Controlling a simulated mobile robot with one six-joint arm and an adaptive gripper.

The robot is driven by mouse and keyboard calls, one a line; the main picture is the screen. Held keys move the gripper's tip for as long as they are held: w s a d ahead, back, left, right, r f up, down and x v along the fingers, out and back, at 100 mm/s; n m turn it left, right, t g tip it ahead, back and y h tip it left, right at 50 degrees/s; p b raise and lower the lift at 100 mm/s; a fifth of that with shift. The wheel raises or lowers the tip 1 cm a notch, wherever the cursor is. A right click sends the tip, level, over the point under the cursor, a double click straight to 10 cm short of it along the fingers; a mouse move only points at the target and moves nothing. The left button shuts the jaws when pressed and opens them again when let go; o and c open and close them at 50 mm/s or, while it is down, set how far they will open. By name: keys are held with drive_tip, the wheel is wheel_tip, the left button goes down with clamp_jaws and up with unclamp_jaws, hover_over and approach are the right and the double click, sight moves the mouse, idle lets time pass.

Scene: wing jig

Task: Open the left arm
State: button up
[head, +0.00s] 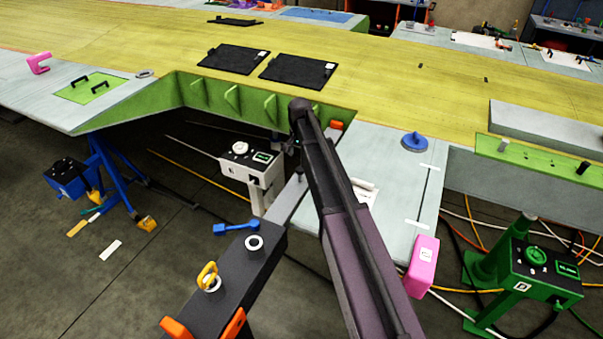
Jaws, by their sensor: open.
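No part in the head view is clearly marked as the left arm. A dark grey beam (262,262) runs from the lower left up toward the wing's notch. It carries a blue handle (235,228), a pale ring, a yellow ring (207,275) and orange pieces at its near end. I cannot tell whether this beam is the left arm or whether it is open. My dark arm link crosses the middle. A small dark part shows behind its upper end, but my gripper's fingers are hidden.
The yellow-topped wing (150,38) fills the back. A white dial box (252,160) stands under the notch, a green dial stand (530,265) at right, and a blue stand (105,170) at left. A pink block (422,265) hangs at the panel's corner. Cables cross the floor.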

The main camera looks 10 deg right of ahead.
sight(300, 168)
drive_tip(key=shift+f+b, duration=2.9)
drive_tip(key=shift+f, duration=0.3)
drive_tip(key=shift+c, duration=0.2)
clamp_jaws()
drive_tip(key=shift+s, duration=0.15)
